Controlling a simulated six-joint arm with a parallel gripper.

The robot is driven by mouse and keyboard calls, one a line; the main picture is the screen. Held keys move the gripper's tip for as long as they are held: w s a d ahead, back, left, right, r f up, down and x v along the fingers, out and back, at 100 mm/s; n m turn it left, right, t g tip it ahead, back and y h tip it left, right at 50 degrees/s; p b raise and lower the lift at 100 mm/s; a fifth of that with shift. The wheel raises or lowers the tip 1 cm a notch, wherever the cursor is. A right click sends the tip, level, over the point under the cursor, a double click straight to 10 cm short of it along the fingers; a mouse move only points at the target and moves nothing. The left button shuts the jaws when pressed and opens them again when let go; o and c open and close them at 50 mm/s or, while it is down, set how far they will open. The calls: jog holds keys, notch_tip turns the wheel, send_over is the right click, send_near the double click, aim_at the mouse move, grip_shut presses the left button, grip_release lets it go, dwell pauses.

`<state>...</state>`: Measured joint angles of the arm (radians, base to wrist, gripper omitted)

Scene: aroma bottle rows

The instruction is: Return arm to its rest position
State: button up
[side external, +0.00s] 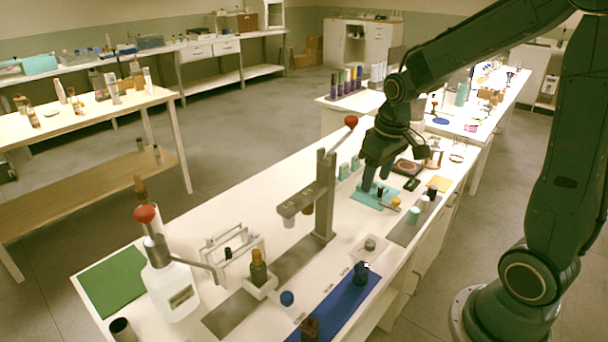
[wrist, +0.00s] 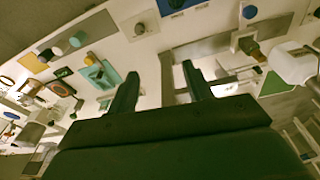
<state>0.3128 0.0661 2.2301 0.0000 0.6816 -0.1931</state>
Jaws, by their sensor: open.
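My gripper (side external: 376,178) is over the far half of the white bench in the side view, above a teal tray (side external: 366,198). In the wrist view my gripper (wrist: 158,82) has its two dark fingers apart with nothing between them. The teal tray (wrist: 106,76) lies to the left of the fingers there.
A grey press stand (side external: 326,195) with a red knob rises near my gripper. A white pump bottle (side external: 172,290), a brown bottle (side external: 258,268) on a white block and a blue mat (side external: 345,305) with dark bottles are nearer the camera. A green mat (side external: 112,280) lies clear.

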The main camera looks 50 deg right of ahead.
jog(key=s+a+r+t, duration=0.2)
jog(key=s+a+r, duration=0.3)
jog(key=s, duration=0.2)
jog(key=s+a+r+n+t, duration=0.1)
jog(key=s+a+r, duration=0.4)
jog(key=s, duration=0.2)
jog(key=shift+s+a+r+t+y, duration=0.2)
jog(key=shift+s+t+y, duration=0.1)
jog(key=shift+t, duration=0.1)
